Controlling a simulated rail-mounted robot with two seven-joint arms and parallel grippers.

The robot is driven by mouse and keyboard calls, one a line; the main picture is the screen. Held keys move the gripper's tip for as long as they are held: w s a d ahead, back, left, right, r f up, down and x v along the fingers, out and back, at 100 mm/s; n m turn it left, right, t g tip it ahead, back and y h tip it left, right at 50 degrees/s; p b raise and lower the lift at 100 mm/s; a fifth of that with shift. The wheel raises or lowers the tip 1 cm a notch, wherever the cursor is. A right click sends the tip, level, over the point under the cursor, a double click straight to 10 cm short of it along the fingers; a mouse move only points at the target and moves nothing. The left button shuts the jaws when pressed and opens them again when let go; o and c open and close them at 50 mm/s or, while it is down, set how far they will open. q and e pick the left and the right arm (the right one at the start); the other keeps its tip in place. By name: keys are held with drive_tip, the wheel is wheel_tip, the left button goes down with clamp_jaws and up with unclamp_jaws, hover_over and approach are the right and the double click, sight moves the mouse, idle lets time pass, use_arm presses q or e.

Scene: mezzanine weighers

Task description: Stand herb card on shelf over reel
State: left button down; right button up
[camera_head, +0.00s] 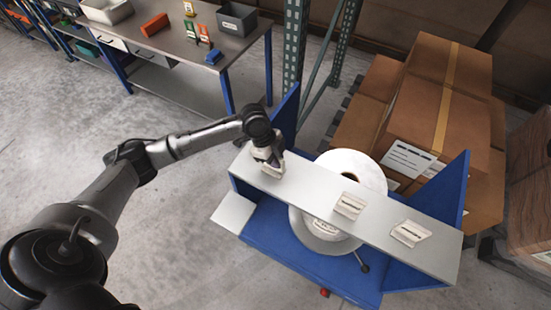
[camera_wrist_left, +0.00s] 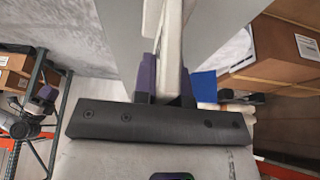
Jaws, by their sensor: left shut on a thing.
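The grey-white shelf (camera_head: 312,200) spans the blue stand, above the white reel (camera_head: 353,167). My left gripper (camera_head: 268,160) is over the left end of the shelf, shut on a white card (camera_head: 272,171), taken as the herb card. The wrist view shows the card (camera_wrist_left: 170,45) edge-on between the dark purple fingers (camera_wrist_left: 165,85), with the grey shelf behind. I cannot tell whether the card touches the shelf. Its printed face is not readable. My right gripper is not in view.
Blue side panels (camera_head: 452,195) rise at the shelf's ends. Cardboard boxes (camera_head: 440,100) are stacked behind. A workbench (camera_head: 170,40) stands at upper left.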

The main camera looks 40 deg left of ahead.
use_arm(q)
drive_tip(key=c, duration=1.2)
unclamp_jaws()
drive_tip(key=shift+f, duration=0.1)
drive_tip(key=shift+o, duration=0.2)
drive_tip(key=v, duration=1.2)
drive_tip(key=s+d+f+n+t, duration=0.1)
drive_tip(key=s+d+f+n, duration=0.3)
drive_tip(key=s+d+f, duration=0.9)
drive_tip(key=s+f+n+t+y, duration=0.1)
drive_tip(key=s+n+y, duration=0.3)
drive_tip(key=s+n, duration=0.5)
drive_tip(key=s, duration=0.4)
drive_tip(key=shift+f+t+p, duration=0.3)
drive_tip(key=shift+f+p, duration=0.05)
drive_tip(key=shift+p, duration=0.05)
